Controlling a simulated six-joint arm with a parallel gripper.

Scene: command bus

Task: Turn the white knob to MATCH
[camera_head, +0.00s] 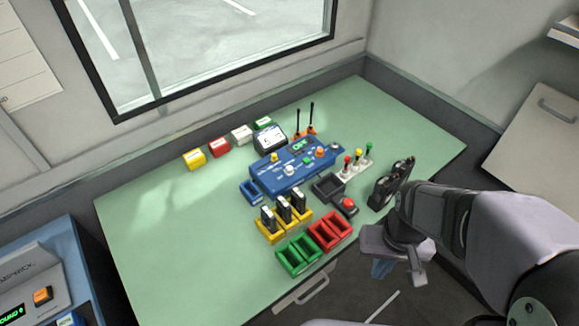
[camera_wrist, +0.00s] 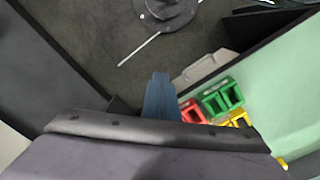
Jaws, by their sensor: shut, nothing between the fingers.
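The white knob (camera_head: 290,170) sits on the front part of the blue console (camera_head: 268,178) in the middle of the green table. The markings around it are too small to read, so I cannot tell where it points. My gripper (camera_head: 381,270) is off the table's front right edge, well to the right of and nearer than the console. Its blue fingers point down and are shut and empty. They also show in the wrist view (camera_wrist: 160,98), above the dark floor. The knob is not in the wrist view.
Green bins (camera_head: 298,268), red bins (camera_head: 312,232) and a yellow holder (camera_head: 268,240) with dark upright pieces stand in front of the console. A red button (camera_head: 348,203), a black rack (camera_head: 378,196) and coloured levers (camera_head: 347,172) are to the right. The table's left side is clear.

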